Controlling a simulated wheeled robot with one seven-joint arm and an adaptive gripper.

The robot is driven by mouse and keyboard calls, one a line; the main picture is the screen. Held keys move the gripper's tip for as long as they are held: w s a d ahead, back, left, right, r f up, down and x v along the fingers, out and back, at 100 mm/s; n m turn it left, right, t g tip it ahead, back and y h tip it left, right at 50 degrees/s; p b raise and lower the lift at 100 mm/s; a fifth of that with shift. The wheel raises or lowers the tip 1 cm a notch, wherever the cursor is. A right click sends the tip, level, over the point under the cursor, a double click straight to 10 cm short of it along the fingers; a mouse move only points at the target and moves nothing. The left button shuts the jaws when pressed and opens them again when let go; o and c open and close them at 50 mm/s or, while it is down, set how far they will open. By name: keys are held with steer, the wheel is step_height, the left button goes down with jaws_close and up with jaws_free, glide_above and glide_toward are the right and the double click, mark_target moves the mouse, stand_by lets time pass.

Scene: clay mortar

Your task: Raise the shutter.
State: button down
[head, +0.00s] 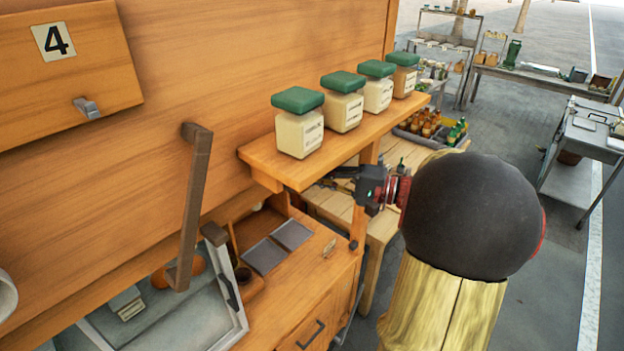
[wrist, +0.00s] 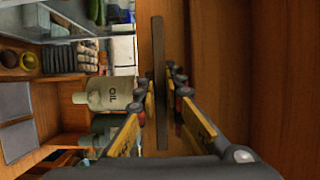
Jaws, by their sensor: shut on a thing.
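My gripper (head: 326,182) is at the underside of the wooden shelf, its fingers partly hidden by the shelf in the head view. In the wrist view, my gripper (wrist: 161,85) has its two fingers close on either side of a long, thin dark-brown bar (wrist: 160,45), which looks like the shutter's handle. Brown wood panelling, seemingly the shutter (wrist: 215,55), fills the right of that view.
The shelf (head: 258,160) carries several green-lidded jars just above my gripper. A large brown upright handle (head: 192,205) stands out at the left. Below are a glass-topped case (head: 240,325) and a wooden counter (head: 310,270). An oil container (wrist: 108,94) shows beside the fingers.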

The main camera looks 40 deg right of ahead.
steer(key=shift+r, duration=0.45)
steer(key=c, duration=2.2)
jaws_free()
steer(key=o, duration=0.3)
steer(key=shift+f, duration=0.15)
steer(key=v, duration=1.2)
